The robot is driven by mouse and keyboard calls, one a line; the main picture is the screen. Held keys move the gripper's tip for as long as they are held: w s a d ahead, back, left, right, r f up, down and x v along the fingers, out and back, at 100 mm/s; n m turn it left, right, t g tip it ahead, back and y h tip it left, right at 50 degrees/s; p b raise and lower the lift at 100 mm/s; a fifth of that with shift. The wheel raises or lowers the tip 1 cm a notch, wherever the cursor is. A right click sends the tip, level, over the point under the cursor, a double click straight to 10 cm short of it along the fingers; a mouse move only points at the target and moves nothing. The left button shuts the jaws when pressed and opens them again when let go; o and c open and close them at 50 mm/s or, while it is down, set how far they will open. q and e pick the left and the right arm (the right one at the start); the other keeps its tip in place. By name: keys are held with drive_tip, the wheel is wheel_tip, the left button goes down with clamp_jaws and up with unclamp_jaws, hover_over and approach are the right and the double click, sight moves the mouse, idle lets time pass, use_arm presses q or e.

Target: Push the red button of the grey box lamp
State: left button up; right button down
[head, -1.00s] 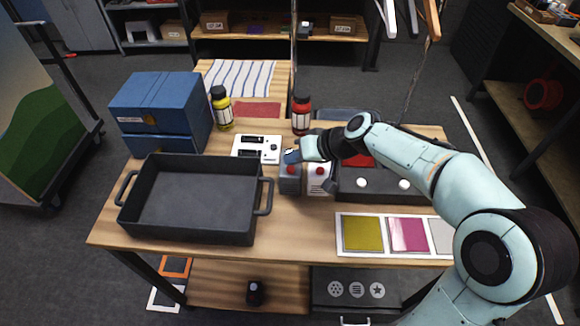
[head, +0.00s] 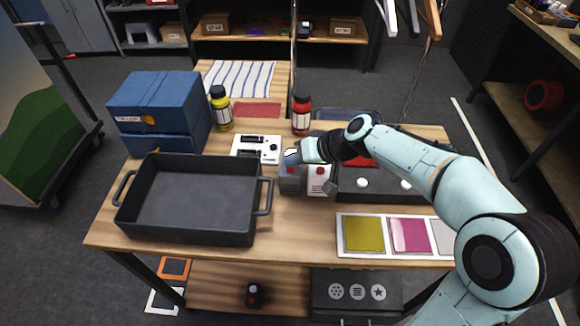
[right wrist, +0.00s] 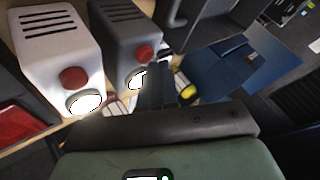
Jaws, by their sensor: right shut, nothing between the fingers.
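The grey box lamp (head: 290,184) stands on the table just right of the black tray, with a red button (head: 291,170) on its face. In the right wrist view the grey box (right wrist: 122,30) shows its red button (right wrist: 142,54) and a white lamp dome (right wrist: 136,79), partly covered by my fingers. My right gripper (head: 292,157) is shut and empty, its tips close to the grey box's button and lamp; I cannot tell whether they touch. Its dark fingers (right wrist: 155,72) also show in the wrist view. My left gripper is out of view.
A white box lamp (head: 319,182) with its own red button (right wrist: 73,77) stands close beside the grey one. The black tray (head: 185,236) is at left. Yellow (head: 221,112) and red (head: 301,117) bottles and a blue box (head: 155,100) stand behind.

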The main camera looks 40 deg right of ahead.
sight(294, 169)
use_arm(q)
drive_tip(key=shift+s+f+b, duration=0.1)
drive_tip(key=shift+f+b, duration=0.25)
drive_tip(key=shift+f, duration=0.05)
use_arm(e)
drive_tip(key=shift+f, duration=0.35)
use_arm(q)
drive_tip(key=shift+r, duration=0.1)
use_arm(e)
drive_tip(key=shift+r, duration=0.1)
use_arm(q)
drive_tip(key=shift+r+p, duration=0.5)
drive_tip(key=shift+p, duration=0.05)
use_arm(e)
drive_tip(key=shift+r, duration=0.75)
drive_tip(key=shift+r, duration=0.1)
drive_tip(key=shift+r+p, duration=0.55)
drive_tip(key=shift+r, duration=0.05)
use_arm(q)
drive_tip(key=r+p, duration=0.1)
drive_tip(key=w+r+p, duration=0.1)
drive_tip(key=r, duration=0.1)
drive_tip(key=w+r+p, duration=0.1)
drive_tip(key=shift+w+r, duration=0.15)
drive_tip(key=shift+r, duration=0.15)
use_arm(e)
wheel_tip(294, 169, up, 5)
drive_tip(key=shift+f, duration=0.2)
